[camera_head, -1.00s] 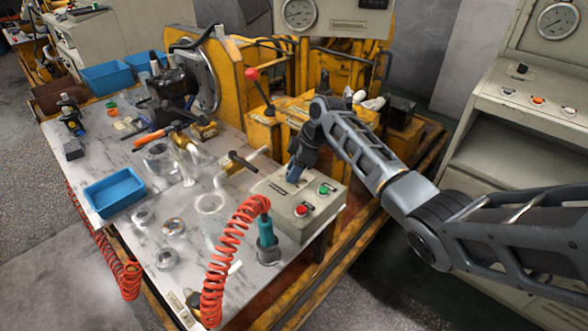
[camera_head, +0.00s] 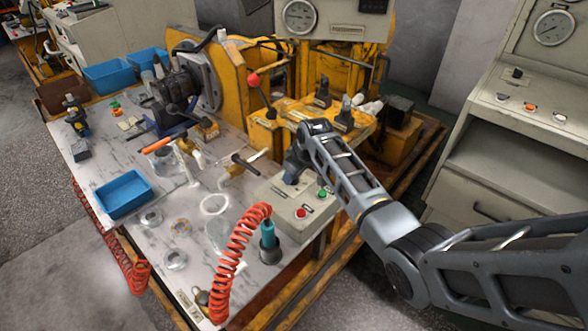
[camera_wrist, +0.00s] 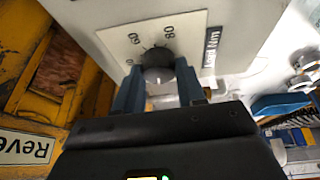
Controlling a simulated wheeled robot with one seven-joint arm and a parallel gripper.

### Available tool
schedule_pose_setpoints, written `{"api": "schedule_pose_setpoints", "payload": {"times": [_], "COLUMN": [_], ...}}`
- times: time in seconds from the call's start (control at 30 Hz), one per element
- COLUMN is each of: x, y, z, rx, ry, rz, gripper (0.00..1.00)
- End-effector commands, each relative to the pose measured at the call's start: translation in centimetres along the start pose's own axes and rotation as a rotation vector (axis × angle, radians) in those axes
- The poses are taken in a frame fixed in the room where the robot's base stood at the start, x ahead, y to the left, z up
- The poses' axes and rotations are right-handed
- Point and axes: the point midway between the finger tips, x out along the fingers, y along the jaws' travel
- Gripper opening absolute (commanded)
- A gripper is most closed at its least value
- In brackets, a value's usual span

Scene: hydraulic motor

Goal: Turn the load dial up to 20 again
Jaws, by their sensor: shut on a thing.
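The load dial is a black round knob (camera_wrist: 158,60) on a white scale plate (camera_wrist: 133,40), seen close in the wrist view. A pale mark shows on the knob's near side, but the exact setting cannot be told. My gripper (camera_wrist: 158,78) has its two blue fingers on either side of the knob, shut on it. In the head view my gripper (camera_head: 291,172) is over the grey control box (camera_head: 290,215), hiding the dial.
A coiled red hose (camera_head: 235,255) and a teal tool (camera_head: 268,238) stand close in front. A lever with a red knob (camera_head: 253,80) rises behind. A blue tray (camera_head: 124,208) lies at left.

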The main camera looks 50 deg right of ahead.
Motion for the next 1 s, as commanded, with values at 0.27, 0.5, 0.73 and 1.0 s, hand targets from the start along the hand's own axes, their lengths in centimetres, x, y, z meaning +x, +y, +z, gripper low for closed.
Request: {"api": "schedule_pose_setpoints", "payload": {"times": [0.27, 0.5, 0.73, 1.0], "x": [-0.14, -0.09, -0.05, -0.05], "y": [-0.09, -0.04, -0.05, -0.02], "z": [-0.18, -0.19, -0.19, -0.19], "rx": [0.171, 0.252, 0.278, 0.280], "ry": [-0.008, -0.012, -0.014, -0.014], "rz": [0.072, 0.107, 0.117, 0.118], "gripper": [0.09, 0.09, 0.09, 0.09]}}
